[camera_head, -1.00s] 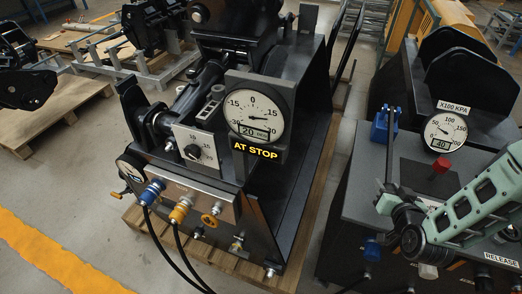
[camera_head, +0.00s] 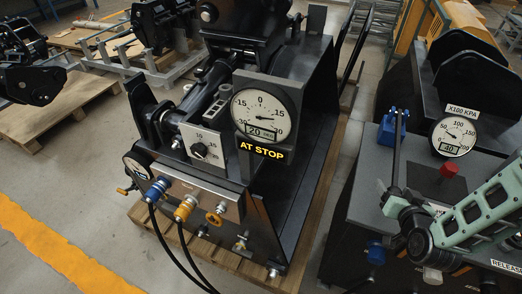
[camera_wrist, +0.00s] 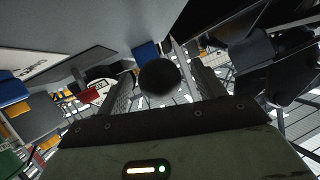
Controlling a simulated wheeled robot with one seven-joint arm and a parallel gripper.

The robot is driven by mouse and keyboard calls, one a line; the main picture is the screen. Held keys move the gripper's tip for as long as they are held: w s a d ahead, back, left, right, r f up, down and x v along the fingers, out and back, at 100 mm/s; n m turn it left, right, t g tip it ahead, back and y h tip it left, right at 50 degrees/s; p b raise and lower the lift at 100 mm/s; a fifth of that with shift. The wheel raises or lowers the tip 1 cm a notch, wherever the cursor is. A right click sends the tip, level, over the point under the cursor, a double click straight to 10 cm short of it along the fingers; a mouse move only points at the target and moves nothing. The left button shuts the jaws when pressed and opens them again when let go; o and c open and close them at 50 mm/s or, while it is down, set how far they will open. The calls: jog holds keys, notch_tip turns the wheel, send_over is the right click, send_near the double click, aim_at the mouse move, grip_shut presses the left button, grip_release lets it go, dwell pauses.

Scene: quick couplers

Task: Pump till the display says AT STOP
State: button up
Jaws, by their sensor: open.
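The display (camera_head: 262,150) on the black machine (camera_head: 318,160) reads AT STOP in yellow letters. Above it, a round dial (camera_head: 270,100) carries a small readout showing 20. In the wrist view a round black knob (camera_wrist: 158,77) sits between the two fingers of my gripper (camera_wrist: 162,92). The fingers stand apart, with visible room around the knob. I cannot tell whether either finger touches it. In the head view my green arm reaches in from the right over the grey pump bench (camera_head: 365,205); the fingertips are not clear there.
The bench bears a dial (camera_head: 453,135) marked X100 KPA with a readout near 40, a red knob (camera_head: 449,170), a blue block (camera_head: 388,131) and a RELEASE label (camera_head: 506,266). Black hoses (camera_head: 168,245) hang from couplers on the machine's front. Floor is clear at lower left.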

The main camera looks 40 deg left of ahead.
jog(key=shift+s, duration=0.1)
jog(key=p+v, duration=0.1)
jog(key=v, duration=0.5)
jog(key=shift+s+d+r+p, duration=0.2)
jog(key=shift+s+p, duration=0.15)
dwell(0.4)
